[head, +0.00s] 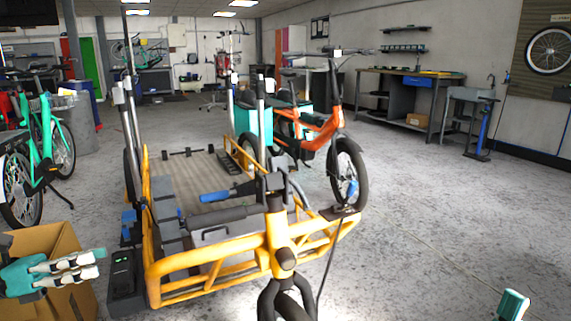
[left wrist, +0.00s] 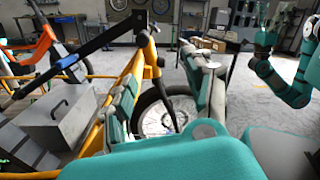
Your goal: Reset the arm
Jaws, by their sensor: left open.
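My left gripper (head: 98,263) is at the lower left of the head view, in front of an open cardboard box (head: 62,240). Its two pale fingers point right, apart, with nothing between them. In the left wrist view the fingers (left wrist: 160,65) stand apart, with a bike's front wheel (left wrist: 165,112) seen between and behind them. A teal and black arm part (left wrist: 290,85) shows at the right of that view. A small teal piece (head: 513,303) shows at the bottom right of the head view. I cannot make out a right gripper's fingers.
A yellow cargo bike (head: 160,284) with a flat bed fills the middle, right of my left gripper. An orange bike (head: 322,135) stands behind it, and a green bike (head: 62,125) at left. A workbench (head: 440,95) is along the wall. The floor at right is clear.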

